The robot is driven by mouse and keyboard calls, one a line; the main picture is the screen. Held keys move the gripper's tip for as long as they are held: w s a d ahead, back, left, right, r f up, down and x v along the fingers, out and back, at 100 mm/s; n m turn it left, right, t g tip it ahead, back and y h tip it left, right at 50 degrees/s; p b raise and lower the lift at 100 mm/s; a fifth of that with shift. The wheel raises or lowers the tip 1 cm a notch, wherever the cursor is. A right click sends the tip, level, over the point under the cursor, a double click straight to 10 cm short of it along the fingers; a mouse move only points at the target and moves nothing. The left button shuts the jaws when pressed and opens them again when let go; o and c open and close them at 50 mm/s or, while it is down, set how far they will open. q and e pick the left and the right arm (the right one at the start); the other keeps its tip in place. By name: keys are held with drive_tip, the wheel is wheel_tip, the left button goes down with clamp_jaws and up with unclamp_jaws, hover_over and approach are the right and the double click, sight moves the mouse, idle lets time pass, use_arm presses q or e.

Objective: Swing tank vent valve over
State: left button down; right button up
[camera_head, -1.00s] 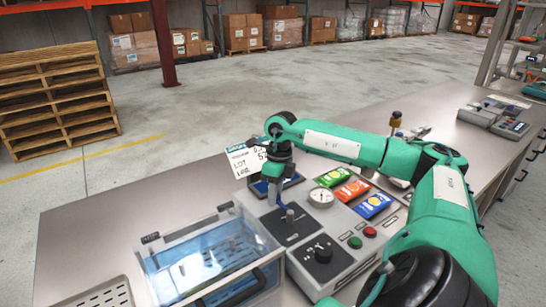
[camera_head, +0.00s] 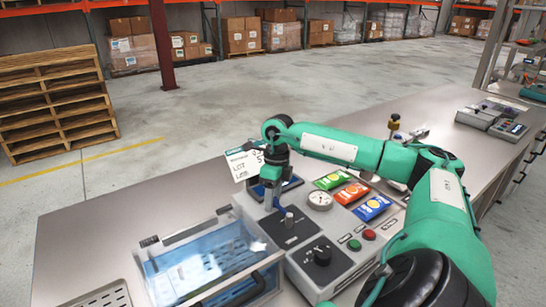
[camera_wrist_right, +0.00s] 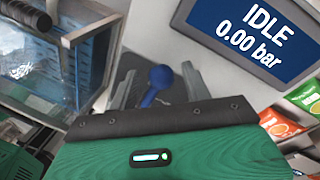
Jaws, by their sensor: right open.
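The blue ball-topped lever (camera_wrist_right: 157,79), which I take for the vent valve, stands between the fingers of my right gripper (camera_wrist_right: 160,90) in the right wrist view. The fingers are apart, with room on both sides of the lever. In the head view my right gripper (camera_head: 271,203) points down over the black plate (camera_head: 292,234) on the grey control panel and largely hides the lever. The clear tank (camera_head: 262,262) with blue water stands left of the panel. My left gripper is not in view.
A display (camera_wrist_right: 255,35) reads IDLE, 0.00 bar. A round gauge (camera_head: 320,200), a black knob (camera_head: 321,254), red (camera_head: 369,234) and green (camera_head: 354,244) buttons and several colored packets (camera_head: 351,193) lie close by. A lot card (camera_head: 243,164) stands behind.

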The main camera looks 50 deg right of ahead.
drive_tip(key=shift+d+r, duration=0.15)
drive_tip(key=shift+r, duration=0.3)
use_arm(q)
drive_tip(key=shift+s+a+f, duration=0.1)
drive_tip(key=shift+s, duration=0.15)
use_arm(e)
wheel_tip(320, 180, up, 13)
drive_tip(key=d, duration=0.2)
drive_tip(key=shift+w+f, duration=0.2)
drive_tip(key=shift+w, duration=0.25)
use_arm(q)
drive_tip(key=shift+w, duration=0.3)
use_arm(e)
drive_tip(key=shift+d, duration=0.1)
